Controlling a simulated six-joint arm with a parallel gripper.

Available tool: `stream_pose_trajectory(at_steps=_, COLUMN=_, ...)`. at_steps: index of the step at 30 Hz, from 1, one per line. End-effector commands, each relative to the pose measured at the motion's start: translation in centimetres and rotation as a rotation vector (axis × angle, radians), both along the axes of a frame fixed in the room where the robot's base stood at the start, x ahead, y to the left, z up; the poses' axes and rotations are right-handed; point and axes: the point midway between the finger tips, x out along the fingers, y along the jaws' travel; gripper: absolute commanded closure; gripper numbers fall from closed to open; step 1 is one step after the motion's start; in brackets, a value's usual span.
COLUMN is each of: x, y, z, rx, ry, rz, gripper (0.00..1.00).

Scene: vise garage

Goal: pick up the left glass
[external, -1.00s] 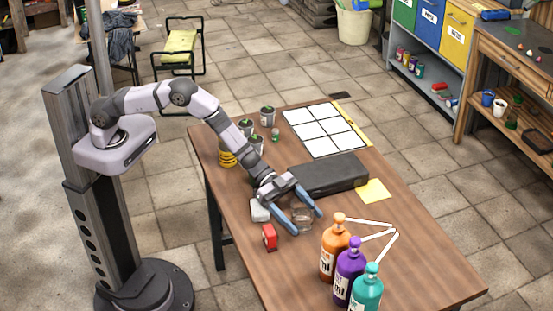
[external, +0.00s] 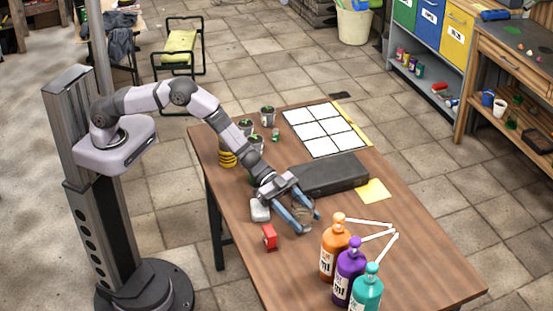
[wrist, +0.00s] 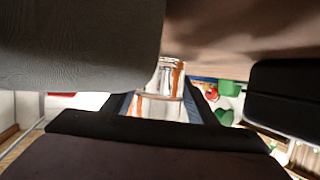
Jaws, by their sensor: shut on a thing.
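A clear glass (external: 302,214) is on the brown table, between the two blue fingers of my gripper (external: 312,223). My gripper is shut on it. In the wrist view the glass (wrist: 160,92) shows between the fingers, with orange reflections or things seen through it. The fingers hide part of the glass in the external view. I cannot make out a second glass.
A dark case (external: 330,174) lies close behind the gripper. Orange (external: 335,252), purple (external: 349,272) and teal (external: 367,290) pump bottles stand in front. A yellow note (external: 373,191) lies to the right.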

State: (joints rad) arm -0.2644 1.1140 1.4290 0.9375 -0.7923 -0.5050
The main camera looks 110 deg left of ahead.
Motion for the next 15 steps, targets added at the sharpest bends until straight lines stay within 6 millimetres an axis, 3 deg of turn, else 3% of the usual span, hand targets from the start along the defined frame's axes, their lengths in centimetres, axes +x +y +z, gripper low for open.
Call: stream_pose_trajectory(at_steps=15, x=0.1, y=0.0, z=3.4, rx=0.001, ry=-0.007, rz=0.000, gripper=0.82)
